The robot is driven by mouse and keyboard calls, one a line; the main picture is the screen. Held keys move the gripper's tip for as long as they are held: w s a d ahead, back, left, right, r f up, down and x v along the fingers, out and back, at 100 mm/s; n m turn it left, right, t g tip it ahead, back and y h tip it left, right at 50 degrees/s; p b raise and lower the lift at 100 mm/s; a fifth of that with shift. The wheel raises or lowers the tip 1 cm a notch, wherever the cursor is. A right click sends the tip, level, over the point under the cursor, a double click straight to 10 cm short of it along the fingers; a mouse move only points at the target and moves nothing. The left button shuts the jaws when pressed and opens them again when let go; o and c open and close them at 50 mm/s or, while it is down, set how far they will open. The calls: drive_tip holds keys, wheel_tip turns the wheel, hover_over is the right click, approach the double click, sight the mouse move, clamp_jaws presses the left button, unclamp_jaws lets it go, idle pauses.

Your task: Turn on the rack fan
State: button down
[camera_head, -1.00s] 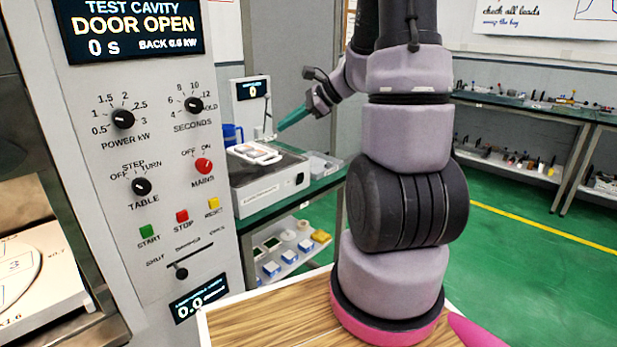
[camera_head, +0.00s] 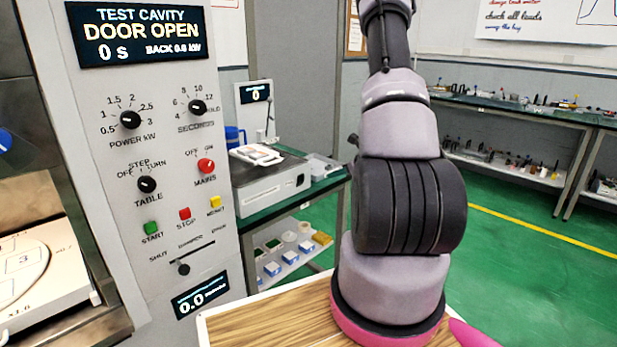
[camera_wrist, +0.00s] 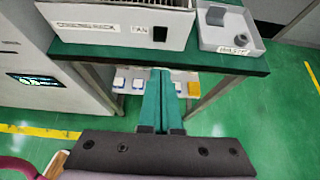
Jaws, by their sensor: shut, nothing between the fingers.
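The rack fan unit (camera_head: 268,194) is a pale box with a grooved top on a green-topped bench, right of the tall control panel. A small dark switch (camera_head: 300,180) sits on its front face. In the wrist view the box (camera_wrist: 105,28) is at the top, with a blurred label and the dark switch (camera_wrist: 160,33) on its front. I cannot tell the switch's position. My gripper (camera_wrist: 160,72) has teal fingers, shut and empty, pointing toward the bench's front edge below the switch, apart from the box in the picture. The gripper is out of the head view.
A white-framed tray (camera_head: 256,154) rests on the box. A grey tray (camera_wrist: 229,38) with a round piece stands right of it. The control panel (camera_head: 160,243) reads "DOOR OPEN". A lower shelf (camera_wrist: 192,76) holds small blue-and-white and yellow items. Green floor is open at right.

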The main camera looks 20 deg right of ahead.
approach(302, 178)
drive_tip(key=x, duration=0.5)
drive_tip(key=shift+a+f, duration=0.1)
drive_tip(key=shift+f, duration=0.1)
drive_tip(key=shift+w+a, duration=0.1)
drive_tip(key=shift+w, duration=0.2)
drive_tip(key=shift+r, duration=0.1)
